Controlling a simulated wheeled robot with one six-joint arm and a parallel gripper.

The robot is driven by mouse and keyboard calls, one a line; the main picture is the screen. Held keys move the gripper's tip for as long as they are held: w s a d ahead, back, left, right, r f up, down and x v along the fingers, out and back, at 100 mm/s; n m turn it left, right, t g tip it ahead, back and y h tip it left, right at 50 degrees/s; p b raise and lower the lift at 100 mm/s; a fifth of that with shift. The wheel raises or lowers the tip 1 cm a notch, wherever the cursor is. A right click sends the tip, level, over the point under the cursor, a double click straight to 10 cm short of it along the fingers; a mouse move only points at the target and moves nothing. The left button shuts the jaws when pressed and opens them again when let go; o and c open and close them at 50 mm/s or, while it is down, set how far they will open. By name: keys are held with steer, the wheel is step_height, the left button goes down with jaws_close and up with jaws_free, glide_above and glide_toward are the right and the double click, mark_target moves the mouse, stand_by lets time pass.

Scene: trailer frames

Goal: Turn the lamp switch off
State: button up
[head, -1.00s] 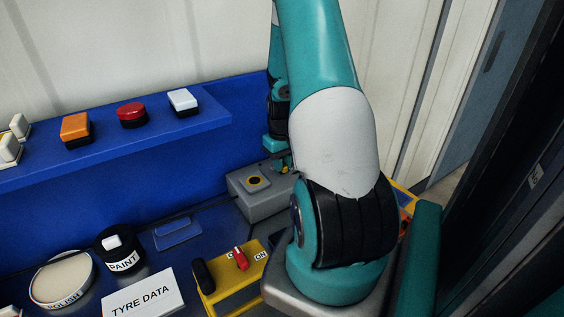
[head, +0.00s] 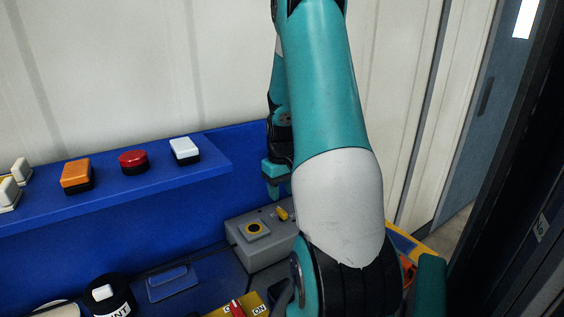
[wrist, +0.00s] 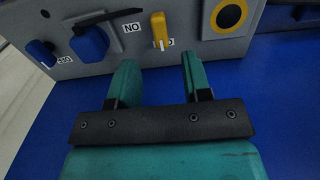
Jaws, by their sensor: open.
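A grey control box (head: 268,256) stands against the blue back panel. On it are a yellow-ringed dark button (head: 253,229) and a small yellow lever switch (head: 282,213), which also shows in the wrist view (wrist: 160,30). In the wrist view, a blue knob (wrist: 89,42) and a darker blue knob (wrist: 41,53) sit left of it. In the head view my gripper (head: 275,188) hangs just above the lever.
A blue shelf (head: 130,190) holds an orange button (head: 77,174), a red button (head: 133,160), a white button (head: 184,149) and cream switches (head: 10,190).

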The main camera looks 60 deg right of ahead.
mark_target(282, 210)
step_height(282, 210, up, 11)
steer(key=shift+b, duration=0.35)
steer(key=shift+f, duration=0.1)
stand_by(0.3)
